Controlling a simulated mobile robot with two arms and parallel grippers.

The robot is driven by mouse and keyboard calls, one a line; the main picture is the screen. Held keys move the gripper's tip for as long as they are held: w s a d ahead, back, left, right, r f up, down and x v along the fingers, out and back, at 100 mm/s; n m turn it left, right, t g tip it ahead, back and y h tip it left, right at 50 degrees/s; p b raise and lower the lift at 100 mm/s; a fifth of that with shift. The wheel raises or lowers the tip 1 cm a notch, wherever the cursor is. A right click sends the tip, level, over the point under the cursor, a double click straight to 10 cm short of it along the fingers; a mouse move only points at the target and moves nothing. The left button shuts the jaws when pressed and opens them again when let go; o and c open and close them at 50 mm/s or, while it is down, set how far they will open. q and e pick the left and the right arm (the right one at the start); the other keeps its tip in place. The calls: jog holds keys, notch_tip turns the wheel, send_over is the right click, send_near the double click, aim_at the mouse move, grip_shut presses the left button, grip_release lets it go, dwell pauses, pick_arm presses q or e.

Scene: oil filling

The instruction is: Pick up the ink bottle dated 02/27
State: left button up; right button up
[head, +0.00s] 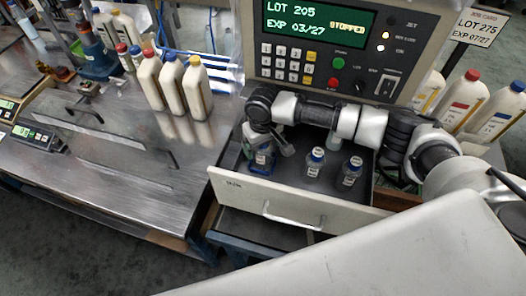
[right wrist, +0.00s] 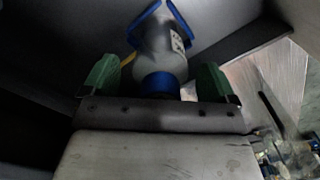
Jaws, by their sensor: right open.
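Several ink bottles stand in the open drawer (head: 240,188) in the head view. One with blue ink (head: 262,163) is at the drawer's left, one (head: 315,163) is in the middle and one (head: 349,174) is further right. Their label dates are too small to read. My right gripper (head: 266,138) is down in the drawer at the left bottle, partly hidden by my own wrist. In the right wrist view, its green fingers (right wrist: 156,80) are open on either side of a blue-capped bottle (right wrist: 160,55), with gaps on both sides. My left gripper is not in view.
A control panel (head: 330,50) above the drawer reads LOT 205, EXP 03/27, STOPPED. A card (head: 475,28) reads LOT 275, EXP 07/27. Large white bottles (head: 171,84) stand on the metal bench at left, others (head: 460,100) at right. The drawer walls closely surround my gripper.

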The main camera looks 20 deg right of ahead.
jog(key=shift+c, duration=1)
jog(key=c, duration=0.8)
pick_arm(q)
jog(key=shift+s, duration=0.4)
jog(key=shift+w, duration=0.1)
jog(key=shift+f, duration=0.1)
pick_arm(e)
jog(key=shift+r, duration=0.1)
